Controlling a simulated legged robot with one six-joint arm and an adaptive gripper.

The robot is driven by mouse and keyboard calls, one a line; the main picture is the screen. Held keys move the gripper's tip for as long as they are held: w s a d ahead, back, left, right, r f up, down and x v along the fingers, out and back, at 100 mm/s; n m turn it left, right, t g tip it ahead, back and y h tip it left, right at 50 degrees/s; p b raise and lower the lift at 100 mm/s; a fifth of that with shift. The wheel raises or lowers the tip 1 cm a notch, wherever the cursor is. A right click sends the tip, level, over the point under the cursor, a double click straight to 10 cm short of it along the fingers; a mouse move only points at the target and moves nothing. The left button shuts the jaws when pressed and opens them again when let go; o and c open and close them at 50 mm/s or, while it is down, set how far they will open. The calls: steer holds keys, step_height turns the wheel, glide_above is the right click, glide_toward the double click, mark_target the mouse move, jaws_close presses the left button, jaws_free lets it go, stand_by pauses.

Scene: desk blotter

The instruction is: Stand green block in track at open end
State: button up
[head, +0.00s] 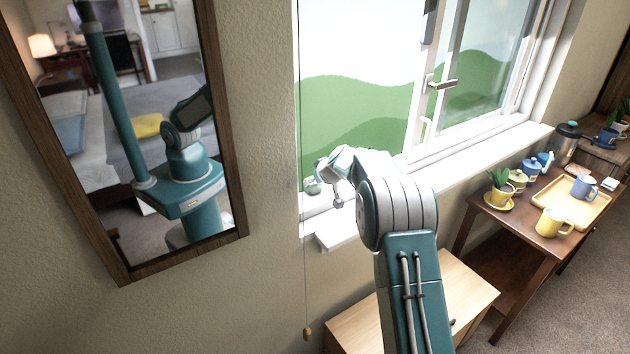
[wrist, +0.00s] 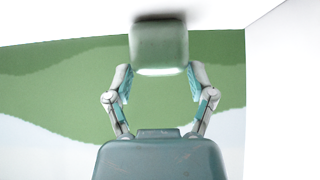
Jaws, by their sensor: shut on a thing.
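The green block (wrist: 160,45) is pale green with rounded edges and sits between the fingers of my gripper (wrist: 160,78) in the wrist view. My gripper is shut on it. A dark shadow lies along the block's far end, close to a white surface; I cannot tell whether they touch. In the head view a small pale green piece (head: 312,186) shows just below my gripper (head: 318,176), at the lower left corner of the window (head: 360,90). The track along the window's bottom is partly hidden by my arm.
The white sill (head: 460,165) runs along the window, with a handled sash (head: 490,70) at right. A cord with a wooden knob (head: 307,333) hangs at left beside a framed mirror (head: 240,180). A side table (head: 480,235) holds mugs, a potted plant and a tray.

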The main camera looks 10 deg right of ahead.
steer(key=o, duration=1.3)
steer(key=shift+c, duration=0.2)
steer(key=shift+r, duration=0.1)
